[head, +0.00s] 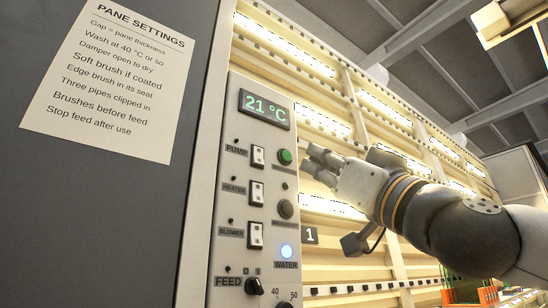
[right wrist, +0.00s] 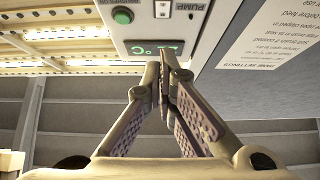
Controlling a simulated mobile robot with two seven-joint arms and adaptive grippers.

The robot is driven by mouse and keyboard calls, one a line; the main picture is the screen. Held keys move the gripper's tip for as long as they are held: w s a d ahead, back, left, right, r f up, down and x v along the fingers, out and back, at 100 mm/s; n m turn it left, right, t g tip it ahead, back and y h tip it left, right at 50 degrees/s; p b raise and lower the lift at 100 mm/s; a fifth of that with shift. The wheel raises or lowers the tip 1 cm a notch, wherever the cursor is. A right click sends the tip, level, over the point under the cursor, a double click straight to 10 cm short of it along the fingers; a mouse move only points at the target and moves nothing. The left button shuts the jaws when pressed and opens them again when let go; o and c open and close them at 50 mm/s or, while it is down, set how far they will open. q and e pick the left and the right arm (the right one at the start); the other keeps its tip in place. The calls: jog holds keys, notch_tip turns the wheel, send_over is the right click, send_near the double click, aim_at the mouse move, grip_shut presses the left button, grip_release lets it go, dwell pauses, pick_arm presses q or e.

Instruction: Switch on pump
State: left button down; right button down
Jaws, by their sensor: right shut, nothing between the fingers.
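The pump switch (head: 258,156) is a white rocker beside the PUMP label (head: 236,150) on the grey control panel (head: 235,105). Small dark lamps sit by the labels. I cannot tell which way the rocker is pressed. A green round button (head: 285,156) is just right of it. My right gripper (head: 309,159) is shut and empty, right of the green button, pointing at the panel. In the right wrist view the panel is upside down. There the shut fingertips (right wrist: 166,68) appear below the display, with the pump switch (right wrist: 162,9) and green button (right wrist: 122,16) above. My left gripper is out of view.
The display (head: 265,109) reads 21 °C. The heater switch (head: 257,192), blower switch (head: 255,234), lit WATER lamp (head: 287,251) and FEED knob (head: 255,285) sit lower. A notice (head: 110,75) hangs left. Cream washer frames (head: 340,265) stand right of the panel.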

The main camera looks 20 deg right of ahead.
send_near(261, 149)
notch_tip(261, 149, up, 3)
jog(key=w, duration=0.1)
jog(key=w+a, duration=0.1)
jog(key=w, duration=0.1)
jog(key=shift+w+a+f, duration=0.1)
jog(key=shift+w, duration=0.1)
